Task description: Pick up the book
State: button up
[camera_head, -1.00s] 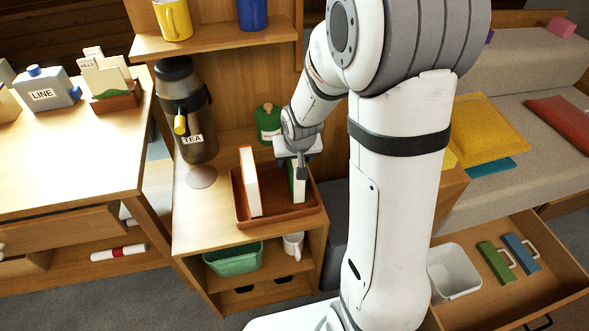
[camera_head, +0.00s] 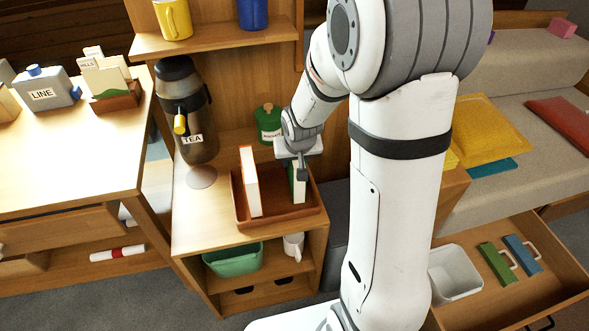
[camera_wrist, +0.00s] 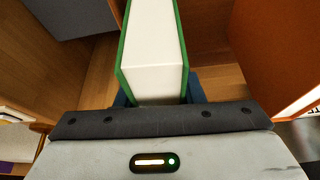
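A green book (camera_head: 298,184) with white page edges stands upright in a brown tray (camera_head: 279,222) on the wooden cabinet. My gripper (camera_head: 299,168) is over its top and partly hides it in the head view. In the wrist view the green book (camera_wrist: 152,50) runs between my two blue fingers (camera_wrist: 160,92), with no clear gap on either side, so the gripper looks shut on it. A second book, white with an orange-red cover (camera_head: 250,182), stands to its left in the same tray, apart from my gripper.
A dark TEA dispenser (camera_head: 186,110) stands left of the tray, and a green canister (camera_head: 268,122) stands behind it. A shelf (camera_head: 220,38) with mugs is above. A green bin (camera_head: 233,260) and white mug (camera_head: 293,244) sit below. An open drawer (camera_head: 520,290) is at right.

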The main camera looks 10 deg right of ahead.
grip_shut()
